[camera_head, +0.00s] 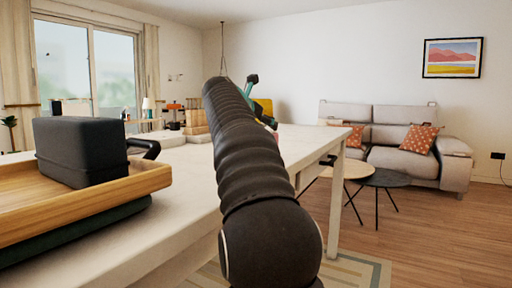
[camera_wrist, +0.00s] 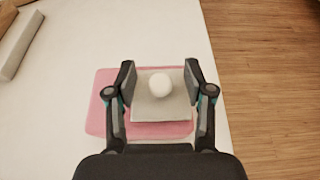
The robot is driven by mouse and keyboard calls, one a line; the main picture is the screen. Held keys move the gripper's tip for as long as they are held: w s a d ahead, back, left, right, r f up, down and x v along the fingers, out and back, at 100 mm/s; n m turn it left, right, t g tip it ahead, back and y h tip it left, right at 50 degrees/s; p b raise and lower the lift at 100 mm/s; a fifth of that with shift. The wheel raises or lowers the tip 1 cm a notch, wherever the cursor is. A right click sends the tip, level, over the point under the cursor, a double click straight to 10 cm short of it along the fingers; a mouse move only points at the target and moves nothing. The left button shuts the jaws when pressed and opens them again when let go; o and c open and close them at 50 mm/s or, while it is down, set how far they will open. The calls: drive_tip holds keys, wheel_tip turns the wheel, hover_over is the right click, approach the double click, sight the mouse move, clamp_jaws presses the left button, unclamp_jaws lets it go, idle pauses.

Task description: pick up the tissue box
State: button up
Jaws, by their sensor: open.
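In the wrist view, a pale grey, square tissue box (camera_wrist: 145,112) with a round white tuft on top lies between the fingers of my gripper (camera_wrist: 161,70). My gripper is open, with one finger at each side of the box. I cannot tell whether the fingers touch it. A flat pink thing (camera_wrist: 100,125) shows around and under the box. In the head view my arm hides the box, and only a bit of my gripper shows beyond the arm, above the white table (camera_head: 180,205).
A wooden tray (camera_head: 130,184) with a dark grey box (camera_head: 80,150) stands at the near left of the table. Tan blocks (camera_head: 195,122) stand farther back. The table's right edge is close to the pink thing, with wooden floor beyond. A sofa (camera_head: 375,120) and low round tables (camera_head: 380,178) are farther off.

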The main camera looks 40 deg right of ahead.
clamp_jaws()
drive_tip(key=shift+r, duration=0.1)
idle(0.3)
drive_tip(key=r+p, duration=0.1)
drive_tip(key=r, duration=0.1)
drive_tip(key=s+r+p, duration=0.1)
drive_tip(key=r, duration=0.2)
drive_tip(key=shift+d+p, duration=0.1)
drive_tip(key=shift+p, duration=0.25)
drive_tip(key=s+d+r+p, duration=0.1)
drive_tip(key=s+d+r, duration=0.2)
drive_tip(key=s+r, duration=0.3)
drive_tip(key=s, duration=0.4)
drive_tip(key=shift+d+p, duration=0.15)
drive_tip(key=shift+p, duration=0.25)
